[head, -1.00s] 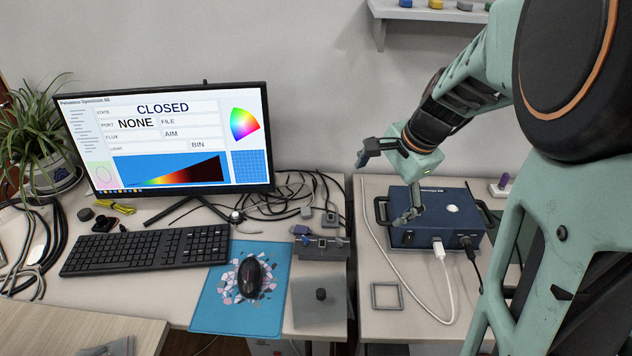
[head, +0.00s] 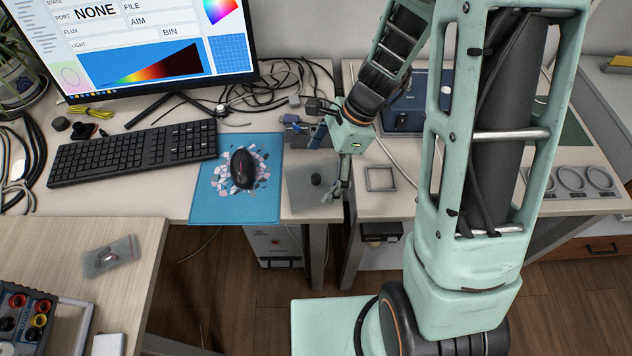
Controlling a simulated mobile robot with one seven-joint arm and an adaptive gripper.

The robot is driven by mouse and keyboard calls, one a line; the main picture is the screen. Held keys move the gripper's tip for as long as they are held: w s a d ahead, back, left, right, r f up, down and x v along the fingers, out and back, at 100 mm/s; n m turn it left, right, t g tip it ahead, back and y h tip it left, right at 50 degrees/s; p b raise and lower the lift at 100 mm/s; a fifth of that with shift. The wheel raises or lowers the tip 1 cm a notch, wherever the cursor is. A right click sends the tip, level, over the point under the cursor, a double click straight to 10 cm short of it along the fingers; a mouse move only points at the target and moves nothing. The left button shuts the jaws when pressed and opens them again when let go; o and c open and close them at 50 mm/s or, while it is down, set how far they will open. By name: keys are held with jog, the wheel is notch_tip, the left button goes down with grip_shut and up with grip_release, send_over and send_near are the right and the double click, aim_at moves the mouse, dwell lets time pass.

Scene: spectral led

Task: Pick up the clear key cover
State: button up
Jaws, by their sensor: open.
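I cannot pick out the clear key cover for certain. A small square piece (head: 380,179) with a grey rim lies flat on the right table, and the tabletop colour shows inside it; it may be the cover. My gripper (head: 326,167) is open, with its fingers spread and nothing visible between them. It hangs over the grey plate (head: 300,196) with a black knob (head: 316,180), left of the square piece. How high it is above the plate is hard to tell. The blue box (head: 402,118) behind is partly hidden by my arm.
A black mouse (head: 243,169) on a blue mat (head: 235,205) and a keyboard (head: 132,153) lie to the left. A small rack (head: 300,130) and loose cables stand behind the plate. A gap separates the two tables. Round grey holders (head: 570,180) lie at right.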

jog(key=x, duration=0.2)
jog(key=shift+f, duration=0.35)
jog(key=c, duration=1.2)
jog(key=shift+s, duration=0.15)
jog(key=shift+c, duration=0.8)
